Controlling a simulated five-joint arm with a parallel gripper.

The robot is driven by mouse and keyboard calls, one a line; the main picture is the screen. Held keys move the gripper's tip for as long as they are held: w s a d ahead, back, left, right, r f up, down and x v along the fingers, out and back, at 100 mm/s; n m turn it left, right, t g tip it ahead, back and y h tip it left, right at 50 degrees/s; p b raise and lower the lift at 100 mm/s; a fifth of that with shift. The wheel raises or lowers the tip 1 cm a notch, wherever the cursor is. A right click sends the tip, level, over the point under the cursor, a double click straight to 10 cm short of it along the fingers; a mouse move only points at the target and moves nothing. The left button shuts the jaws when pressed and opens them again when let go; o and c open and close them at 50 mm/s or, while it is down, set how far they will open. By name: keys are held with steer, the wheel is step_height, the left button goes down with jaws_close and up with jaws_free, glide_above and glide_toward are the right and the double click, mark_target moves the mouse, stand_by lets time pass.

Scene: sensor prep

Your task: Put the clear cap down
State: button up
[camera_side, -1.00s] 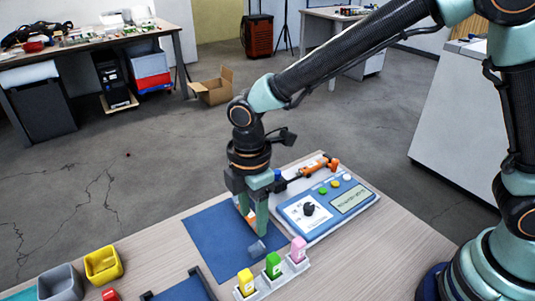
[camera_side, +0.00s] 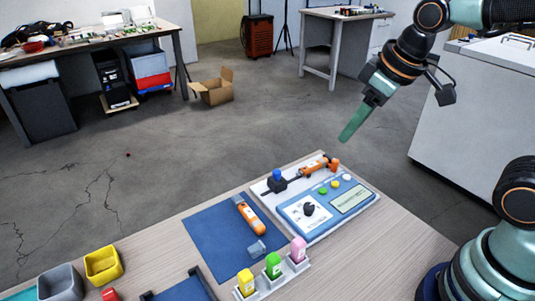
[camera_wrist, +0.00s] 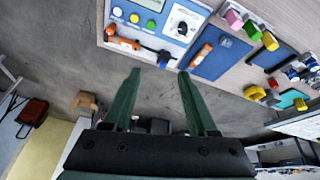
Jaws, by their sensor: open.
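The clear cap (camera_side: 257,249) lies on the blue mat (camera_side: 212,243), near the mat's right front edge. It also shows as a small pale shape in the wrist view (camera_wrist: 225,41). An orange sensor pen (camera_side: 249,216) lies on the same mat, behind the cap and apart from it. My gripper (camera_side: 350,132) is raised high, well away from the mat, beyond the back right of the table. In the wrist view its two green fingers (camera_wrist: 160,72) are spread apart with nothing between them.
A blue and white meter station (camera_side: 312,203) with a dial, buttons and an orange probe stands right of the mat. A rack (camera_side: 270,287) with yellow, green and pink bottles stands in front. Yellow (camera_side: 103,265) and grey (camera_side: 60,284) bins are at the left.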

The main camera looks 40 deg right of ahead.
steer(key=s+d+m, duration=0.1)
steer(key=s+d+m+t, duration=0.1)
steer(key=d+m, duration=0.1)
steer(key=shift+s+d+r, duration=0.15)
steer(key=shift+d+r, duration=0.05)
